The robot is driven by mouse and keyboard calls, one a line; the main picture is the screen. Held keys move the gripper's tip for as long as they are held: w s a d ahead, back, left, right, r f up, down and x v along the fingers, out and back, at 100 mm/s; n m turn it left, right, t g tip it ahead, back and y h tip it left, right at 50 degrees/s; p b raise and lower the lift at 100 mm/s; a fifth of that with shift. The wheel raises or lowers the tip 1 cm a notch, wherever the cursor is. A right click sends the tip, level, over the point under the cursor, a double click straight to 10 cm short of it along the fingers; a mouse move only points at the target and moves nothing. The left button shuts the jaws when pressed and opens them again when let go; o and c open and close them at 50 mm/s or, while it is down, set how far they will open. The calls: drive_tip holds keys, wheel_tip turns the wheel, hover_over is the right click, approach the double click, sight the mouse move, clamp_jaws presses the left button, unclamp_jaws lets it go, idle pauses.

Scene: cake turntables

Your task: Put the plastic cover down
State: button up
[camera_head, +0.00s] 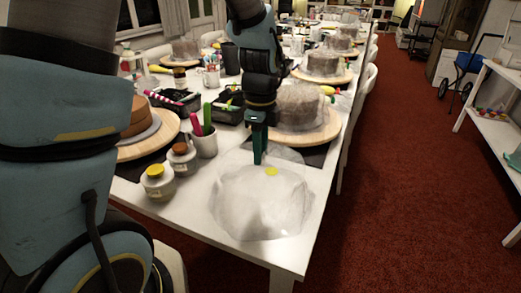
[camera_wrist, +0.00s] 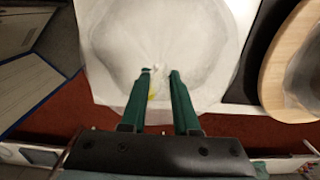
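The plastic cover (camera_head: 258,208) is a clear, crumpled-looking film dome at the near end of the white table (camera_head: 185,208). It appears to rest on the tabletop. A small yellow spot (camera_head: 271,171) shows near its top. In the wrist view the cover (camera_wrist: 200,45) spreads out below my gripper, with its gathered peak near the fingertips. My gripper (camera_head: 258,162) points down at the cover's top. In the wrist view, the two green fingers (camera_wrist: 160,73) stand apart, with a visible gap and the peak close to their tips.
A cake on a wooden turntable (camera_head: 322,134) stands just behind the cover, on a dark mat. A cup of colored tools (camera_head: 204,143) and two jars, one yellow-lidded (camera_head: 157,182), stand left. Another cake turntable (camera_head: 160,141) is farther left. Red carpet (camera_head: 400,180) lies right of the table.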

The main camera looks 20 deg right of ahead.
drive_tip(key=o, duration=0.4)
drive_tip(key=shift+o, duration=0.2)
wheel_tip(320, 180, up, 12)
drive_tip(key=a+f+n, duration=0.4)
drive_tip(key=a+n, duration=0.8)
drive_tip(key=w+a+f+n+t, duration=0.1)
drive_tip(key=a+f+n, duration=0.4)
drive_tip(key=a+n, duration=0.8)
drive_tip(key=shift+w+a+n+t, duration=0.15)
drive_tip(key=shift+a+n+t, duration=0.05)
drive_tip(key=shift+n+t, duration=0.1)
